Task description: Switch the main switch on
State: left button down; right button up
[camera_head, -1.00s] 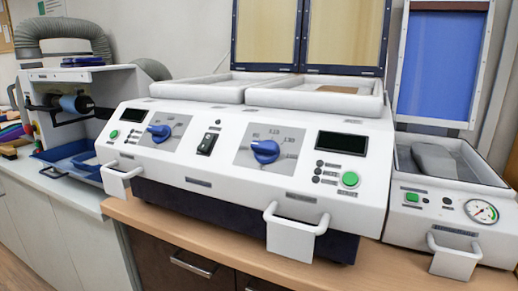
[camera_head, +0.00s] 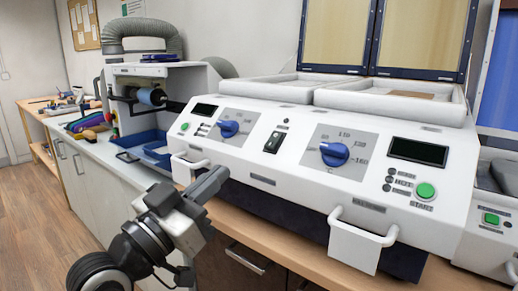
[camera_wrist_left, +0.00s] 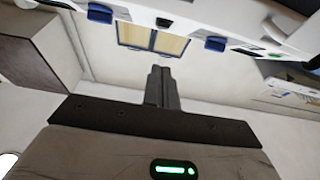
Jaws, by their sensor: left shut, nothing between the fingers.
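The main switch (camera_head: 272,142) is a small black rocker on the white sloping front panel (camera_head: 255,165) of the machine, between two blue dials. It also shows small near the top of the left wrist view (camera_wrist_left: 163,22). Which way the rocker is tipped is too small to tell. My left gripper (camera_head: 220,174) is in front of the panel, below and to the left of the switch and apart from it. Its fingers (camera_wrist_left: 160,75) are together and empty in the left wrist view. My right gripper is not in view.
The left blue dial (camera_head: 228,129) and right blue dial (camera_head: 334,154) flank the switch. White handles (camera_head: 190,163) (camera_head: 360,240) jut from the panel's lower edge. A green start button (camera_head: 425,191) is at the right. A blue tray (camera_head: 148,140) sits to the left.

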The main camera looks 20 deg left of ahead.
pick_arm(q)
jog(key=shift+s+r+h, duration=0.25)
jog(key=shift+r+h, duration=0.05)
jog(key=shift+r, duration=0.55)
